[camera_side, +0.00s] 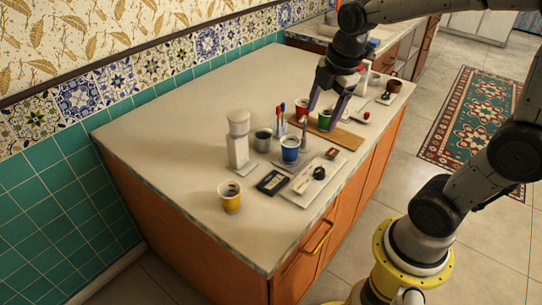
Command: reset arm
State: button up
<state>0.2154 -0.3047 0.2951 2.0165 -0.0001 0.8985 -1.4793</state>
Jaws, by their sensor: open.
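My gripper (321,113) is over the far half of the counter, pointing down with its two fingers spread. A green cup (324,121) stands on the wooden board (345,138) at the fingertips. In this view the cup shows between the fingers; whether they touch it I cannot tell. A red cup (302,108) stands just left of the left finger, partly covered by it. My arm comes in from the right and arches over the counter's far end.
The counter (165,140) holds a white dispenser (238,142), a grey cup (263,140), a blue cup (290,149), a yellow cup (230,198), a black box (272,182) and a pale tray (302,190). Small items crowd the far right. The counter's left part is bare.

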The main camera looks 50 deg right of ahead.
jog(key=s+a+r+m+t, duration=0.1)
jog(key=s+a+m, duration=0.2)
jog(key=s+m, duration=0.3)
jog(key=s+a+r+m+t, duration=0.1)
jog(key=s+a+m, duration=0.2)
jog(key=s+m, duration=0.3)
jog(key=shift+s+a+m+t+y, duration=0.2)
jog(key=shift+s+m+t+y, duration=0.15)
jog(key=shift+m, duration=0.85)
jog(key=shift+r, duration=0.1)
